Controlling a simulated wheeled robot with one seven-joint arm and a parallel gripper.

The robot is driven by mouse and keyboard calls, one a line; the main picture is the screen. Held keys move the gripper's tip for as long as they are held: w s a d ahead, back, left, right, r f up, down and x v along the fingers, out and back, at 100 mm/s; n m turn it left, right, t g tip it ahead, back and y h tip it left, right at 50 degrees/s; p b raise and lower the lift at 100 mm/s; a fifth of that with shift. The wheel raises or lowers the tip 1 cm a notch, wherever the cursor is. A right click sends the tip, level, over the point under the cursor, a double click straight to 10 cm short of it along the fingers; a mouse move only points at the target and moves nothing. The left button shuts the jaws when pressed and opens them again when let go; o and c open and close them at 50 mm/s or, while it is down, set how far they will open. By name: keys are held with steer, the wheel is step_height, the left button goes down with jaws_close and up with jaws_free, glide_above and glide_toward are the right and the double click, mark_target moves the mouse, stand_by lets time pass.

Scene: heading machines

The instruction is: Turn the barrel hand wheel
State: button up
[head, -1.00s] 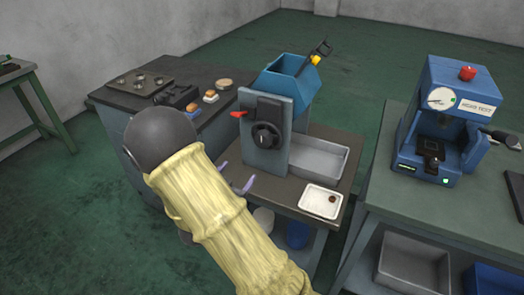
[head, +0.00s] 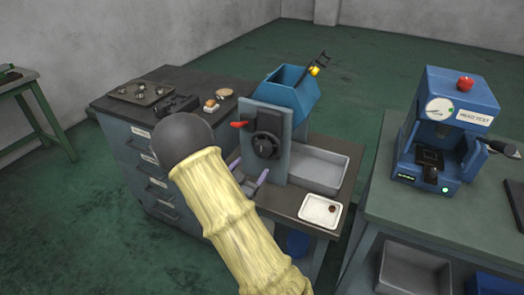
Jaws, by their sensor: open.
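The barrel hand wheel (head: 266,145) is a dark round wheel on the grey front plate (head: 272,119) of a machine with a blue hopper (head: 286,88). A red lever (head: 239,124) sticks out at the plate's upper left. My gripper (head: 248,171) shows only as two purple finger ends, spread apart, below and slightly left of the wheel in the picture. Nothing shows between them. My yellow-sleeved arm hides the rest of the gripper. I cannot tell whether a finger touches the plate.
A drawer cabinet (head: 134,146) is at left. A bench with a blue test press (head: 447,121) is at right.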

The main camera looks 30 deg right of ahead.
mark_target(261, 153)
steer(key=p+x, duration=0.1)
steer(key=x, duration=0.9)
steer(key=shift+w+a, duration=0.1)
steer(key=shift+a, duration=0.05)
steer(key=c, duration=1)
